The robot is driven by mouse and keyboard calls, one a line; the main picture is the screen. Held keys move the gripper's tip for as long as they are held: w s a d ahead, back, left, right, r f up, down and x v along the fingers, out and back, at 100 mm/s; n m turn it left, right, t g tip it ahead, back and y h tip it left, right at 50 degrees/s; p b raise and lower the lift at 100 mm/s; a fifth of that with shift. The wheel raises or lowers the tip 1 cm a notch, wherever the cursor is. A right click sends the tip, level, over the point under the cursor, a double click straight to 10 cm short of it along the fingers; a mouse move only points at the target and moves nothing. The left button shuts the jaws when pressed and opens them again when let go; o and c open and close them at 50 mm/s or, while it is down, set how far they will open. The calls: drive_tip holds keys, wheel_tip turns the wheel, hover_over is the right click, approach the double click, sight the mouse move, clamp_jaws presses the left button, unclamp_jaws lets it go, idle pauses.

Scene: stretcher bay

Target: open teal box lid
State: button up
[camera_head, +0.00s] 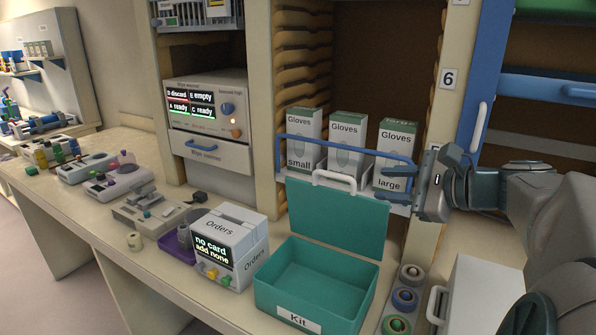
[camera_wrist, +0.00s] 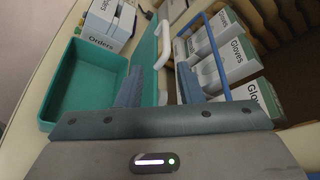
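The teal box (camera_head: 318,285), labelled "Kit", stands on the bench with its lid (camera_head: 335,218) raised about upright at the back edge. The inside looks empty. The lid's white handle (camera_head: 335,181) is at its top edge. My gripper (camera_head: 402,180) is to the right of the handle, apart from it, in front of the glove boxes. In the wrist view my gripper's fingers (camera_wrist: 162,88) are spread with nothing held. The lid (camera_wrist: 147,62) and the handle (camera_wrist: 160,42) lie beyond and between them, and the open box (camera_wrist: 82,85) is at the left.
Glove boxes (camera_head: 348,140) stand on a shelf behind the lid, behind a blue rail (camera_head: 345,146). A white "Orders" box (camera_head: 230,240) is left of the teal box. Tape rolls (camera_head: 404,299) and a white case (camera_head: 475,298) are at the right.

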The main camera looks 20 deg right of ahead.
sight(343, 178)
drive_tip(key=x, duration=0.4)
drive_tip(key=p+x, duration=0.1)
drive_tip(key=x, duration=0.4)
drive_tip(key=p+x, duration=0.1)
drive_tip(key=x, duration=0.3)
drive_tip(key=shift+w+d+r, duration=0.1)
drive_tip(key=shift+w+r, duration=0.25)
drive_tip(key=shift+w, duration=0.1)
clamp_jaws()
